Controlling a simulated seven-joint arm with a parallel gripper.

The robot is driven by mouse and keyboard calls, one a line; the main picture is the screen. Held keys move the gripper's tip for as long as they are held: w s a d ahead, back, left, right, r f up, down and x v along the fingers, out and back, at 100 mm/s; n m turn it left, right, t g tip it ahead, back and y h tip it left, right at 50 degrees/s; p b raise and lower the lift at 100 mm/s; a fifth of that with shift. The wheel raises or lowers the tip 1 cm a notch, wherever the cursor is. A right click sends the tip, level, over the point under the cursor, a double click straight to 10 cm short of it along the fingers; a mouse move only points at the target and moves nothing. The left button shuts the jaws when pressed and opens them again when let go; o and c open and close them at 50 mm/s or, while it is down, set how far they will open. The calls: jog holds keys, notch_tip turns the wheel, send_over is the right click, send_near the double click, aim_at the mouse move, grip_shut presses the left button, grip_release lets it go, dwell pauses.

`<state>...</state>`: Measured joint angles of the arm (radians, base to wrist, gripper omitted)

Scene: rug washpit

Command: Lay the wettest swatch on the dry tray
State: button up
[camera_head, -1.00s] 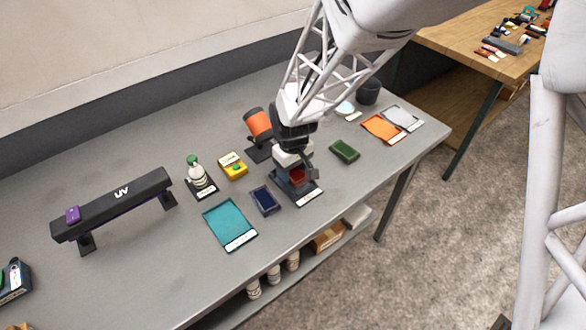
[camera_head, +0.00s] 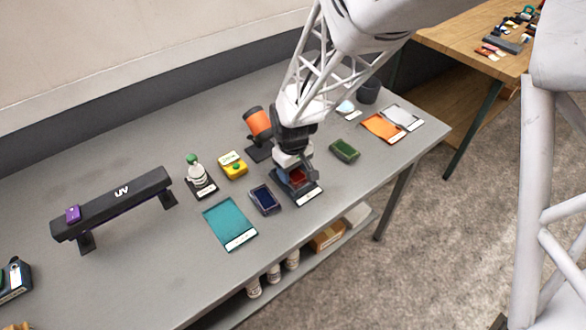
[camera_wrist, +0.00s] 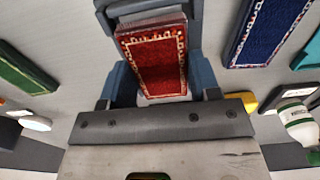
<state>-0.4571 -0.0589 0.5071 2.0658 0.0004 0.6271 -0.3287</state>
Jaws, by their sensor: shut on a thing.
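A red patterned swatch (camera_head: 297,177) sits at a dark stand (camera_head: 309,195) with a white label. My gripper (camera_wrist: 160,82) is shut on this red swatch, its blue-grey fingers along the swatch's two sides in the wrist view. A dark blue swatch (camera_head: 264,199) lies left of it, and a green swatch (camera_head: 344,150) lies to the right; both are apart from my gripper. Three flat trays have white labels too small to read: a teal tray (camera_head: 229,221), an orange tray (camera_head: 381,128) and a grey tray (camera_head: 402,117). I cannot tell which is dry.
An orange cylinder on a stand (camera_head: 258,124) is close behind my gripper. A yellow device (camera_head: 232,165), a green-topped white bottle (camera_head: 197,175) and a black UV bar (camera_head: 115,203) stand further left. A dark cup (camera_head: 368,90) is at the back right. Bare table lies left of the teal tray.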

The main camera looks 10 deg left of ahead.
dwell(0.3)
jog(key=o, duration=1.3)
jog(key=shift+c, duration=0.2)
jog(key=shift+r, duration=0.1)
jog(key=shift+r, duration=3.35)
jog(key=shift+d+r, duration=0.1)
